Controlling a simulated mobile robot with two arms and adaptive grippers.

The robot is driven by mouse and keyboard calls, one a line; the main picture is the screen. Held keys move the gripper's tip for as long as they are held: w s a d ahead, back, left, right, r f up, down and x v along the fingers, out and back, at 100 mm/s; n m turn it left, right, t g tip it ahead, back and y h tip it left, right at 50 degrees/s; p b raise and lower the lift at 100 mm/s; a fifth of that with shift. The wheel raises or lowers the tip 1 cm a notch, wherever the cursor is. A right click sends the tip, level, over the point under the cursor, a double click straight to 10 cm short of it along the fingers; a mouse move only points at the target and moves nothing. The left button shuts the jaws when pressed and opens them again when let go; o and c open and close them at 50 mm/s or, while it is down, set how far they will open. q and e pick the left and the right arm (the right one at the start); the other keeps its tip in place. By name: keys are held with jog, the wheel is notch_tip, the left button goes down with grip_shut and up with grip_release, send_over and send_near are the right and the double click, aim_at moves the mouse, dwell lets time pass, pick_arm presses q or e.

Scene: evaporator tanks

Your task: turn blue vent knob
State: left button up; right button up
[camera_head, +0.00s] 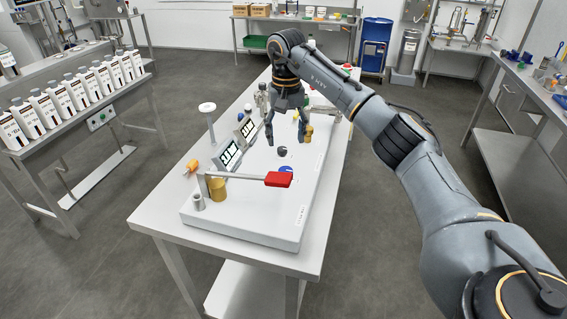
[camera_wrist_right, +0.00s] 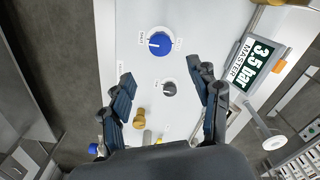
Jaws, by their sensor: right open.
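The blue knob (camera_wrist_right: 160,42) sits on the white panel in the right wrist view, with a white pointer mark and small labels around it. In the head view the blue knob (camera_head: 285,168) shows only partly, behind the red lever handle (camera_head: 278,179). My right gripper (camera_head: 286,138) points down over the panel, open and empty. In its wrist view the fingertips (camera_wrist_right: 167,76) spread on either side of a smaller dark knob (camera_wrist_right: 169,88). The blue knob lies beyond the fingertips, apart from them. My left gripper is not in view.
Brass fittings (camera_wrist_right: 140,118) stand close to the fingers. A brass post (camera_head: 217,189) and the lever stand at the panel's near end. Bottles (camera_head: 75,95) line a left-hand bench.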

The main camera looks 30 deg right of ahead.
jog(key=p, duration=0.1)
send_over(286, 170)
notch_tip(286, 170, down, 6)
notch_tip(286, 170, down, 4)
jog(key=shift+w+f+p, duration=0.1)
jog(key=shift+p, duration=0.45)
jog(key=shift+f, duration=0.25)
jog(key=c, duration=1.2)
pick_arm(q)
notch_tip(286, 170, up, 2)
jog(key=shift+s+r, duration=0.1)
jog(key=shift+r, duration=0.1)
